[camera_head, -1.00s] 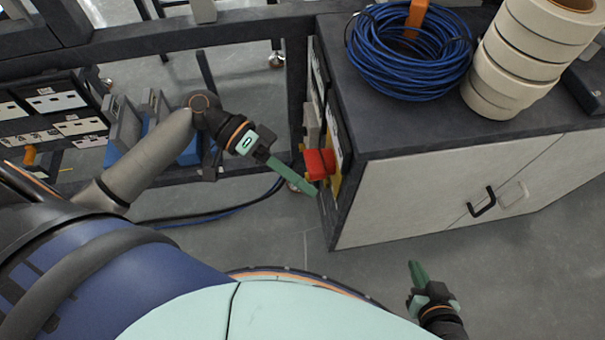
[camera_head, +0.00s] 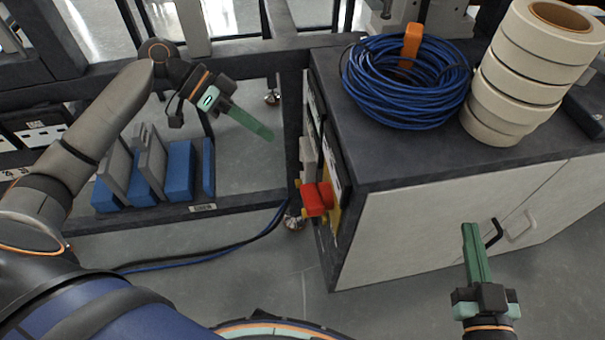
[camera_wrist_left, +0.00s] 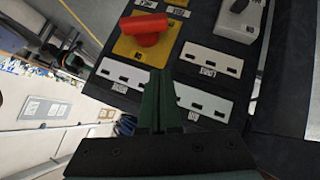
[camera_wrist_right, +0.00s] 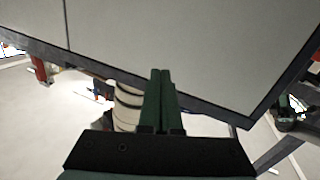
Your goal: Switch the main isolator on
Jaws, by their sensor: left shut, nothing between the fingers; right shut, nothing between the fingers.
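The main isolator is a red rotary handle (camera_head: 316,198) on a yellow plate on the left side of the cabinet. In the left wrist view the red handle (camera_wrist_left: 144,24) lies roughly sideways across its yellow plate (camera_wrist_left: 132,50). My left gripper (camera_head: 268,134) is shut and empty, up and to the left of the handle and apart from it. In the left wrist view its fingers (camera_wrist_left: 158,78) are below the handle. My right gripper (camera_head: 468,228) is shut and empty in front of the cabinet's doors.
The cabinet (camera_head: 410,225) carries a blue cable coil (camera_head: 405,90) and a stack of white rolls (camera_head: 515,85). A grey switch (camera_wrist_left: 238,8) and white label plates (camera_wrist_left: 212,60) share the isolator's panel. Blue and grey bins (camera_head: 180,170) stand on a low shelf at left.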

